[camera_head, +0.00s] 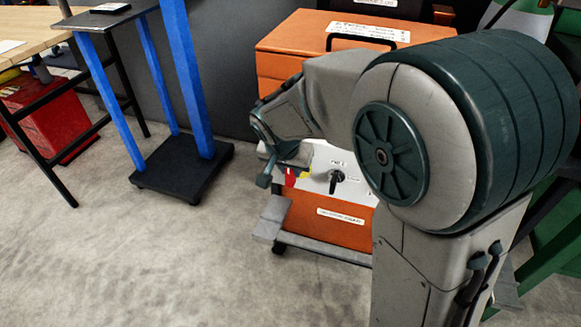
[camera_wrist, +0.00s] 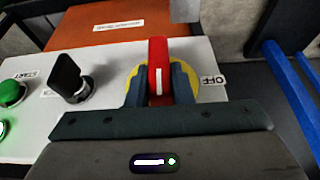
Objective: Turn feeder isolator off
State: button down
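The feeder isolator is a red handle (camera_wrist: 158,66) on a yellow disc (camera_wrist: 133,74), on a pale panel. In the wrist view the handle runs up the picture, and an OFF label (camera_wrist: 214,81) lies right of the disc. My gripper (camera_wrist: 160,90) has one finger on each side of the handle, and both appear to touch it. In the head view the red handle (camera_head: 291,177) shows at the panel's left, beside my gripper. My forearm and wrist cover part of the panel and cabinet there.
A black selector knob (camera_wrist: 70,76) and a green START button (camera_wrist: 11,93) stand left of the handle. The panel is on an orange cabinet (camera_head: 330,231) with a grey base. A blue-legged stand (camera_head: 186,166) is to the left, with clear floor before it.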

jog(key=shift+h+p, duration=0.3)
jog(key=shift+p, duration=0.1)
jog(key=shift+w+a+r+n+g+h+p, duration=0.1)
jog(key=shift+a+n+g+h+p, duration=0.15)
jog(key=shift+h+p, duration=0.4)
jog(key=shift+w+a+r+n+g+h+p, duration=0.15)
jog(key=shift+g+h+p, duration=0.2)
jog(key=shift+h+p, duration=0.25)
jog(key=shift+w+a+f+n+g+h+p, duration=0.15)
jog(key=shift+f+n+g+h+p, duration=0.35)
jog(key=shift+h+p, duration=1.15)
jog(key=shift+s+a+f+n+g+h+p, duration=0.1)
jog(key=shift+a+f+n+g+h+p, duration=0.35)
jog(key=shift+h, duration=2.25)
jog(key=shift+w+f+n+g+h+p, duration=0.15)
jog(key=shift+f+n+h+p, duration=0.2)
jog(key=shift+n+h+p, duration=1.25)
jog(key=shift+s+m+h+b, duration=0.1)
jog(key=shift+m+h+b, duration=0.4)
jog(key=shift+m+h, duration=0.25)
jog(key=c, duration=1.3)
grip_release()
